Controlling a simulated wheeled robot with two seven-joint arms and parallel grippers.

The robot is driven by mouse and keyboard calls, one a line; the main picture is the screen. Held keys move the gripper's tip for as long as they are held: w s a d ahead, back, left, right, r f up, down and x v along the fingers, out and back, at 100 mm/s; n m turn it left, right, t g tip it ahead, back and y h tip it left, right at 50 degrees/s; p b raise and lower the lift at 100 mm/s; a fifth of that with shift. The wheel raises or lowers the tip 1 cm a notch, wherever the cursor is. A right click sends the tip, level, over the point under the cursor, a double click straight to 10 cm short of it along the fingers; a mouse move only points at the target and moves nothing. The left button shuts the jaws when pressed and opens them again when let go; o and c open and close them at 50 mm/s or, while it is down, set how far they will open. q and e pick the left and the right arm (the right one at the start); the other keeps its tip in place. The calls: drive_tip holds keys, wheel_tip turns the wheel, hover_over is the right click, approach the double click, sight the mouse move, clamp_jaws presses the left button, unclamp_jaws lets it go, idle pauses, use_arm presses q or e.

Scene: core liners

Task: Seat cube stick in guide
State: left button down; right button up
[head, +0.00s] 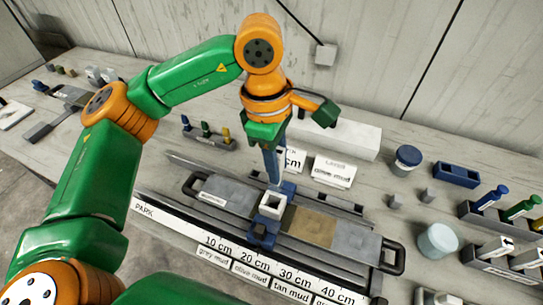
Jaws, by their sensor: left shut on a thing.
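My left gripper (268,142) is above the middle of the bench, pointing down and shut on a slim blue-grey stick (271,165), which I take for the cube stick. The stick hangs nearly upright. Its lower end is close behind a white square collar (272,205), and I cannot tell whether they touch. The collar has a dark square opening and sits on a blue block, the likely guide (263,236), across a grey core tray (222,193). My right gripper is not in view.
A ruler strip (255,263) with mud labels runs along the tray's front. Label cards (334,171) and a long white box (335,135) stand behind. At the right are a round tub (438,240), a dark-lidded jar (406,160) and racks of coloured sticks (500,215).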

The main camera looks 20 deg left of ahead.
sight(274, 187)
use_arm(q)
drive_tip(key=shift+f, duration=0.55)
drive_tip(key=shift+a+f+b, duration=0.2)
drive_tip(key=shift+f+b, duration=0.3)
drive_tip(key=shift+f, duration=0.05)
drive_tip(key=shift+a+f+b, duration=0.15)
drive_tip(key=shift+f+b, duration=0.35)
drive_tip(key=shift+f, duration=0.05)
drive_tip(key=shift+d+f+b, duration=0.15)
drive_tip(key=shift+f+b, duration=0.8)
drive_tip(key=shift+f, duration=0.4)
wheel_tip(274, 187, down, 2)
drive_tip(key=shift+f+b, duration=0.1)
drive_tip(key=shift+b, duration=0.6)
wheel_tip(274, 187, down, 3)
drive_tip(key=b, duration=0.2)
drive_tip(key=shift+b, duration=0.3)
drive_tip(key=shift+r, duration=0.2)
drive_tip(key=c, duration=0.5)
unclamp_jaws()
